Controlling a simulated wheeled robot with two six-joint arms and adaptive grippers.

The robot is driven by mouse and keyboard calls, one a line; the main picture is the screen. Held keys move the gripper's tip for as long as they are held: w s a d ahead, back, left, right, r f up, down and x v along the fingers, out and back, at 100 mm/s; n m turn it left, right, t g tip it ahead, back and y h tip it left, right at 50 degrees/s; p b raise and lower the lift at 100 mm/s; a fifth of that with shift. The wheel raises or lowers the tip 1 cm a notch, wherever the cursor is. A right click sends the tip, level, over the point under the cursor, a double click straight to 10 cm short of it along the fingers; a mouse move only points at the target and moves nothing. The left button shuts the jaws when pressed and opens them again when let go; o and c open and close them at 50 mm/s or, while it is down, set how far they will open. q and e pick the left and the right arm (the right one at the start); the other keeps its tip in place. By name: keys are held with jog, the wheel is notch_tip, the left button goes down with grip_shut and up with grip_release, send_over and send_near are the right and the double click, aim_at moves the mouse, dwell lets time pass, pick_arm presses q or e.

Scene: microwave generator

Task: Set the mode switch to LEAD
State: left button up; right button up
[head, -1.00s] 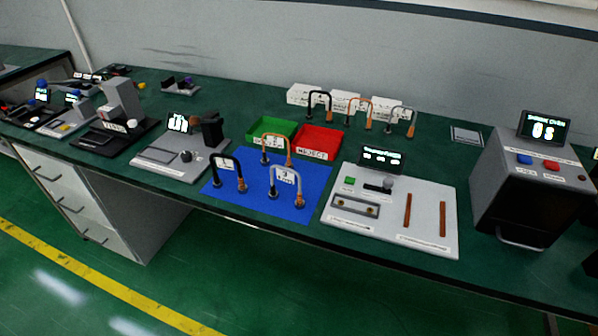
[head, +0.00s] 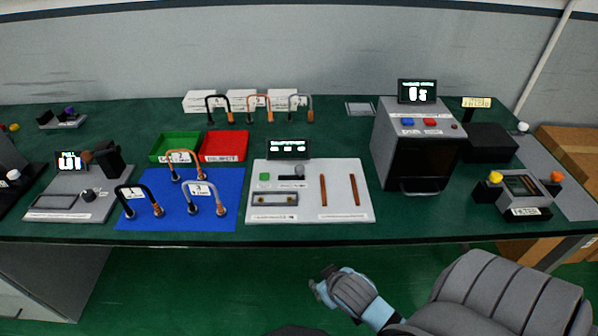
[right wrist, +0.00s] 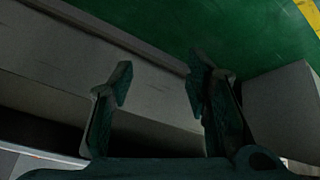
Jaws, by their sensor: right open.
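A light grey tester panel (head: 310,206) lies on the bench in the middle of the head view. It has a small display (head: 289,149), a green button (head: 265,177), a dark switch strip with a grey round knob (head: 299,171), a metal contact block and two copper strips. Its labels are too small to read, so I cannot tell the switch setting. My right gripper (right wrist: 160,100) is open and empty in the right wrist view, with floor and cabinet surfaces beyond it. In the head view my right arm is below the bench's front edge, apart from the panel. My left gripper is not in view.
A blue mat (head: 180,216) with several U-shaped leads lies left of the panel. Green (head: 174,146) and red (head: 223,146) trays stand behind it. A dark box-shaped device (head: 414,150) stands right of the panel. Bare bench lies in front of the panel.

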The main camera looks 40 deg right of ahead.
notch_tip(320, 180, up, 6)
jog(key=m+t+h, duration=0.2)
jog(key=m+t, duration=0.1)
jog(key=t, duration=0.4)
send_near(300, 169)
jog(key=b+x, duration=0.3)
jog(key=x, duration=0.6)
jog(key=shift+r, duration=0.1)
grip_shut()
